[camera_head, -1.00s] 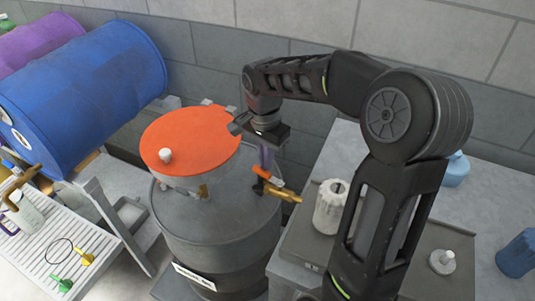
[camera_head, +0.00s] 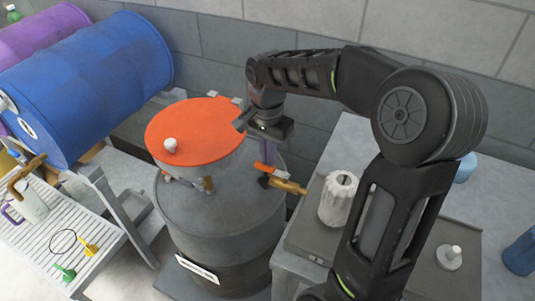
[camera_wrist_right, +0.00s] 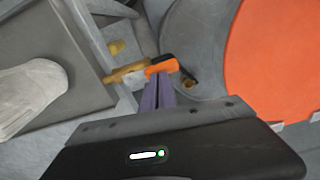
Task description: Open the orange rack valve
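The orange valve handle (camera_head: 264,168) sits on a brass valve body (camera_head: 288,186) above the right side of a grey drum. In the right wrist view the orange handle (camera_wrist_right: 160,67) lies across the view, with brass (camera_wrist_right: 125,73) to its left. My right gripper (camera_head: 266,156) points down at the handle from above. Its two purple fingers (camera_wrist_right: 161,84) are close together, and their tips are at the handle. I cannot tell whether they touch it; they do not appear to straddle it. My left gripper is not in view.
The grey drum (camera_head: 225,215) carries an orange-topped funnel (camera_head: 190,128) left of the valve. A ribbed white container (camera_head: 338,198) stands close on the right, on a grey tray (camera_head: 410,245).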

